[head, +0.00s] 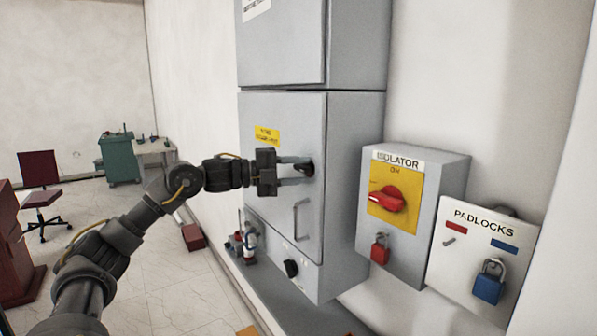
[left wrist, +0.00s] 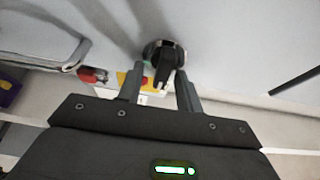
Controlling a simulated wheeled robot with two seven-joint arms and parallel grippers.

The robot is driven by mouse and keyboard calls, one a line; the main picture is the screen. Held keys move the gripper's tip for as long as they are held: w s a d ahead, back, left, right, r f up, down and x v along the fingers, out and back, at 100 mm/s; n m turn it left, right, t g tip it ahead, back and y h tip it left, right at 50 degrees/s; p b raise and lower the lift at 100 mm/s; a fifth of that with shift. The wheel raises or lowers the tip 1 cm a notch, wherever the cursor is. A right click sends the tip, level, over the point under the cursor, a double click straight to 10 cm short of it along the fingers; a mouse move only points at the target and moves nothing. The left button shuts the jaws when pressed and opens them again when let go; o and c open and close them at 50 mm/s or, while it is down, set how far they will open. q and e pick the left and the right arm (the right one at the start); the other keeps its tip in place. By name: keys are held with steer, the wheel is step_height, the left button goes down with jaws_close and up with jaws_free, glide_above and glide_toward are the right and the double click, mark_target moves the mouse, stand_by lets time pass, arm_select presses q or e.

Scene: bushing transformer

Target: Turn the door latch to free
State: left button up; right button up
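The door latch (head: 306,168) is a small black knob on the grey cabinet door (head: 280,220), above the door's bar handle (head: 301,217). My left gripper (head: 297,171) is at the latch, its two fingers pointing at the door, one above the other in the head view. In the left wrist view the black latch (left wrist: 166,55) shows between and just beyond the open fingertips (left wrist: 161,75). The fingers are apart, and I cannot tell whether either touches the latch. My right gripper is in neither view.
Right of the door are the isolator box (head: 453,172) with a red switch (head: 388,199) and the padlock board (head: 455,275) with a blue padlock (head: 489,283). A black knob (head: 291,268) sits below the door. Small items (head: 242,243) stand on the ledge.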

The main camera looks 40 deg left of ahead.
arm_select(q)
steer(key=shift+s, duration=0.1)
steer(key=shift+s+a+f+b, duration=0.1)
steer(key=shift+s+a+b, duration=0.1)
steer(key=shift+b, duration=0.15)
steer(key=b+v, duration=0.7)
steer(key=v, duration=0.3)
